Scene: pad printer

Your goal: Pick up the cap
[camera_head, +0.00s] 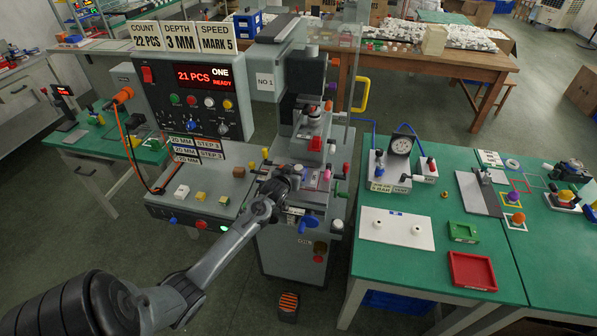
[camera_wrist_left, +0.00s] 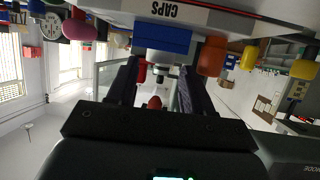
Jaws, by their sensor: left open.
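My left gripper (camera_head: 290,172) reaches in front of the printer's middle, among its coloured knobs. In the left wrist view its two open fingers (camera_wrist_left: 157,88) have a gap between them. A blue block with a pale part (camera_wrist_left: 163,40) and a small dark cylinder (camera_wrist_left: 160,76) show by the fingertips, with a small red piece (camera_wrist_left: 155,102) seen in the gap. I cannot tell whether any of these is the cap. A strip lettered CAPS (camera_wrist_left: 168,12) shows upside down above them. Nothing is visibly held. My right gripper is not in view.
Orange (camera_wrist_left: 212,56) and yellow (camera_wrist_left: 249,58) knobs are close to the fingers. The pad printer (camera_head: 185,75) displays 21 PCS and READY. A green table (camera_head: 400,270) at right carries a white plate (camera_head: 397,238), a red tray (camera_head: 472,271) and a gauge (camera_head: 402,143).

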